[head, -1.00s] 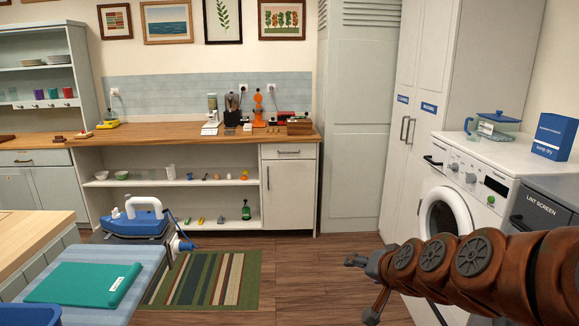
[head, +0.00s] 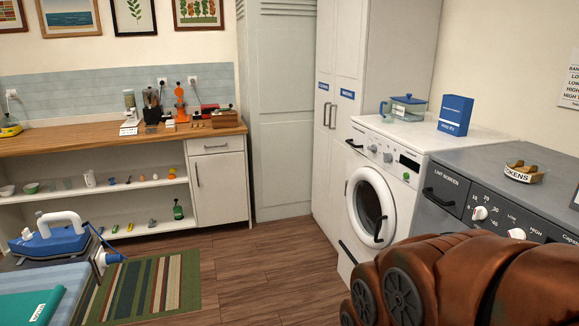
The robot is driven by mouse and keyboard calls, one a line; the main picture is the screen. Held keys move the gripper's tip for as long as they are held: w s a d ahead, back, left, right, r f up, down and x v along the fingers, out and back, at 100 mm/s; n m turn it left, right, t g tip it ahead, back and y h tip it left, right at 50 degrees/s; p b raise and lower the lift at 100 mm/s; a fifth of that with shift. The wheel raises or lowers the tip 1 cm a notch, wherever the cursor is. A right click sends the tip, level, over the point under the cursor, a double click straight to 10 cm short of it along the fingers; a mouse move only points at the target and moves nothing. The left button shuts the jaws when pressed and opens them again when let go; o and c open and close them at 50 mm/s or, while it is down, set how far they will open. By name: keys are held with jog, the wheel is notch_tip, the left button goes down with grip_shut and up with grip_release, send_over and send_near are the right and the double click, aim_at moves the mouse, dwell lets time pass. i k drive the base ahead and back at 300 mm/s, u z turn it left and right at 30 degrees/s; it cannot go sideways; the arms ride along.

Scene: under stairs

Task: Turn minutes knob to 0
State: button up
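A grey dryer (head: 470,172) labelled "LINT SCREEN" stands at the right. A white knob (head: 480,212) on its sloped front panel has small numbers around it; this looks like the minutes knob, but its exact setting is too small to read. A second white knob (head: 517,234) sits to its right, near the word "LOW", partly behind my arm. My brown arm fills the lower right, in front of the dryer. My gripper is out of the picture.
A white washing machine (head: 374,203) stands left of the dryer, with a glass container (head: 405,108) and blue box (head: 455,115) on top. A tokens tray (head: 525,172) sits on the dryer. An ironing board with an iron (head: 50,235) is at lower left. The middle wood floor (head: 250,265) is clear.

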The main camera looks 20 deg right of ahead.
aim_at(480, 212)
jog(key=z, duration=1.75)
